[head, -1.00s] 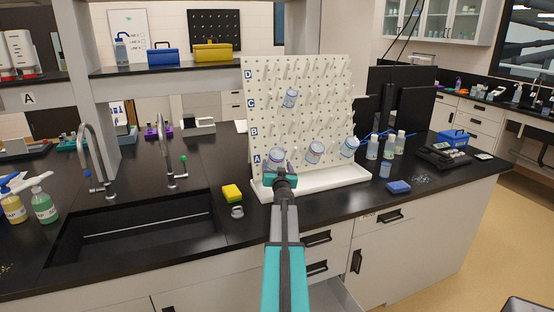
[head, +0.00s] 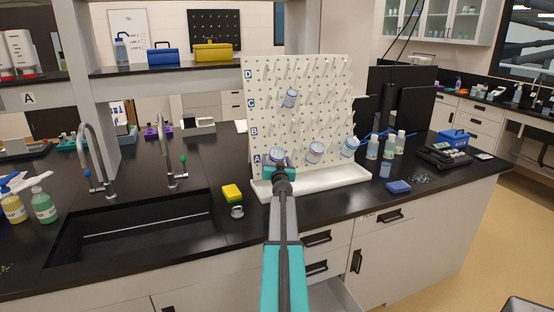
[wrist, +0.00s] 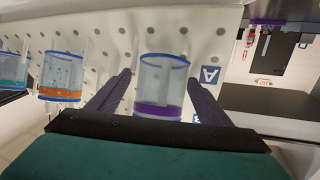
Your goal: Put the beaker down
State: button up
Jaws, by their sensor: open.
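The clear beaker with a purple band (wrist: 161,85) is between the spread fingers of my gripper (wrist: 156,97) in the wrist view, with a gap on each side. In the head view this beaker (head: 277,154) sits tilted against the white pegboard (head: 325,85) beside label A, just above my gripper (head: 279,168). It appears to be over a peg, but the peg is hard to make out. My gripper is open, and the arm covers part of the beaker's lower end in the head view.
In the same row are a beaker with an orange band (wrist: 62,75) and another farther along (head: 349,147). One beaker (head: 289,98) hangs higher up. A white drip tray (head: 325,181) lies below the board. A sponge (head: 232,193) and the sink (head: 135,228) are left.

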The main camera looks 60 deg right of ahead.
aim_at(276, 148)
jog(key=c, duration=1.2)
jog(key=shift+r, duration=0.15)
notch_tip(276, 148, up, 7)
jog(key=p, duration=0.6)
jog(key=p+v, duration=0.1)
jog(key=v, duration=1.7)
jog(key=shift+f, duration=0.25)
